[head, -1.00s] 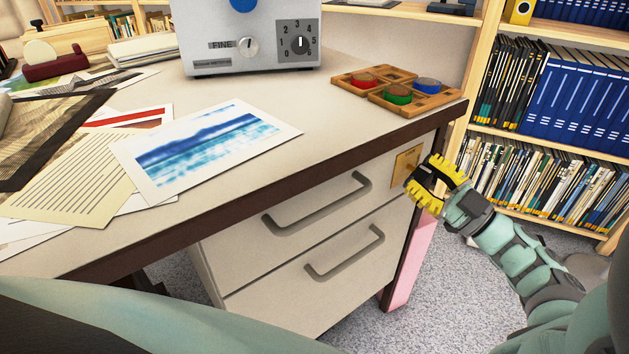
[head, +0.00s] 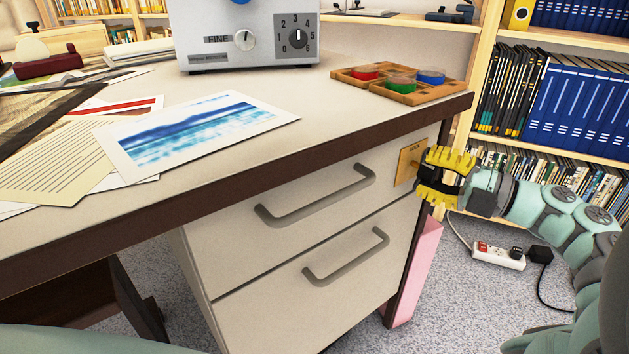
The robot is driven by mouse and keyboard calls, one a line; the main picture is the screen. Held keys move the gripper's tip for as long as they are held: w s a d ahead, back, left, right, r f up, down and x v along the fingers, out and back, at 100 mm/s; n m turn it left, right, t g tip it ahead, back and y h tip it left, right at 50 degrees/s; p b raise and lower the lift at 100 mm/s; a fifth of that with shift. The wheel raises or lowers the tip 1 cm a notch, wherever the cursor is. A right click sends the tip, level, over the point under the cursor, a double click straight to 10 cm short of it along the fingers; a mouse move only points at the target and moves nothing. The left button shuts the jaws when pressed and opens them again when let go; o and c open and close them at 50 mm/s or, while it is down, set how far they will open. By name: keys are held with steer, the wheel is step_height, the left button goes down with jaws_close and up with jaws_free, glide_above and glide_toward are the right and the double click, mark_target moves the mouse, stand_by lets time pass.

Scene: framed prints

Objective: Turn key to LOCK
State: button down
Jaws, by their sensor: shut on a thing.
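A brass lock plate (head: 408,162) is set in the upper right of the top drawer front, under the desk edge. Small lettering shows at its top, with the word "LOCK" just about readable. My gripper (head: 425,172), with yellow ridged fingers, is at the right side of the plate, close against it. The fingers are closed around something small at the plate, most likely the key. The key itself is hidden by the fingers, so its angle cannot be told.
The desk edge (head: 240,168) overhangs just above my gripper. Two drawer handles (head: 317,198) stick out to the left. A wooden tray (head: 405,92) with coloured discs sits at the desk corner. A bookshelf (head: 560,95) and a power strip (head: 499,256) are at the right.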

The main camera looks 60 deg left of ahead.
steer(key=shift+n, duration=0.6)
steer(key=c, duration=0.6)
jaws_free()
steer(key=shift+s, duration=0.1)
steer(key=v, duration=1.2)
steer(key=shift+r, duration=0.3)
